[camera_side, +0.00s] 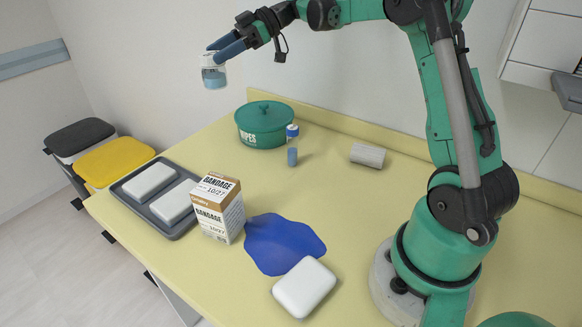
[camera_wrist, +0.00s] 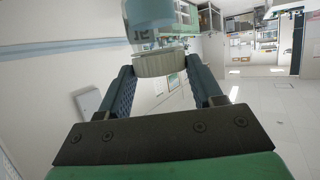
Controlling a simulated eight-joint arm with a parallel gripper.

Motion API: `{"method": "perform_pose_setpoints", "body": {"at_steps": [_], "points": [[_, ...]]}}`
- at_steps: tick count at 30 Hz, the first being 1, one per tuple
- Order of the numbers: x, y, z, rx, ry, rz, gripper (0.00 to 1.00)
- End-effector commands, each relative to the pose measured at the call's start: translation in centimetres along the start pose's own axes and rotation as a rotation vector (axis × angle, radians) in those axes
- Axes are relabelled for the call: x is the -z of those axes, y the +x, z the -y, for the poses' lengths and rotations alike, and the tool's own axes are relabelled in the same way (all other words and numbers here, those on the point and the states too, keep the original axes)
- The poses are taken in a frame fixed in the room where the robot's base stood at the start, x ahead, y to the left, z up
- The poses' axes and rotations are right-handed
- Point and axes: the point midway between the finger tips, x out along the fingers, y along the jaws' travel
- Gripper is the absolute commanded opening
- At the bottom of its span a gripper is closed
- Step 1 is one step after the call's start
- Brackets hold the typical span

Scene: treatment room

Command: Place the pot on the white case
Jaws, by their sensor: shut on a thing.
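My gripper (camera_side: 226,48) is raised high at the upper left of the side view. It is shut on a small pot (camera_side: 214,75), clear and pale blue with a white band, held in the air beyond the table's back left. In the wrist view the pot (camera_wrist: 154,64) sits between the two blue fingers of my gripper (camera_wrist: 160,80), its upper part cut off by the frame. A white case (camera_side: 304,287) with rounded corners lies at the table's front, touching or overlapping a blue patch. Two similar white blocks (camera_side: 149,180) lie on the grey tray.
The grey tray (camera_side: 172,228) is at the left edge. A bandage box (camera_side: 230,222) stands beside it, near the blue patch (camera_side: 270,243).

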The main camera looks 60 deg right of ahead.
Motion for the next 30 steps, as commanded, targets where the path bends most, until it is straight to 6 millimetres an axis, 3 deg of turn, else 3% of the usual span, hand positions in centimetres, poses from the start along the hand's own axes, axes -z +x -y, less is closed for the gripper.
{"method": "perform_pose_setpoints", "body": {"at_steps": [13,30], "points": [[-11.0,4.6,0.0,-0.001,0.000,0.000,0.07],[-17.3,7.2,0.1,-0.002,0.000,0.000,0.07]]}}
